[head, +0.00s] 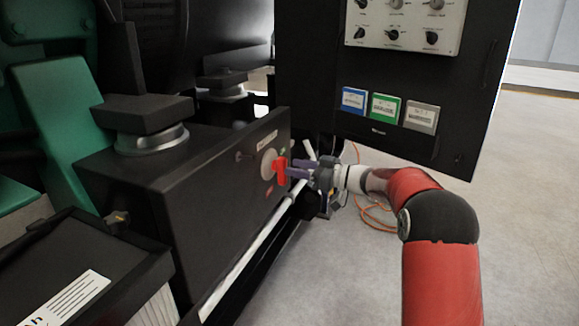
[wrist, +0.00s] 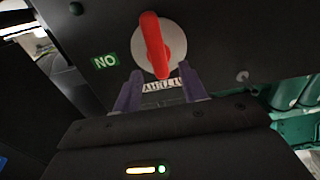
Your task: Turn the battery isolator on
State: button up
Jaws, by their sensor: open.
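The battery isolator is a red handle (head: 281,171) on a pale round plate (head: 268,164), on the side of a black box (head: 220,180). In the wrist view the red handle (wrist: 153,45) stands nearly upright in the picture across the plate (wrist: 172,45). A green label (wrist: 105,62), reading ON upside down, lies left of it. A red label (head: 269,190) sits below the plate in the head view. My gripper (head: 295,169) is open, right of the handle and pointing at it. Its purple fingers (wrist: 160,72) frame the handle's lower end in the wrist view; I cannot tell whether they touch.
A black control panel (head: 320,105) with knobs and coloured cards stands behind my gripper. A pale rail (head: 245,250) runs along the foot of the black box. An orange cable (head: 378,218) lies on the floor behind my arm. Open floor (head: 535,200) lies at right.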

aim_at(287, 165)
jog(key=shift+x, duration=1.7)
jog(key=shift+c, duration=0.3)
grip_shut()
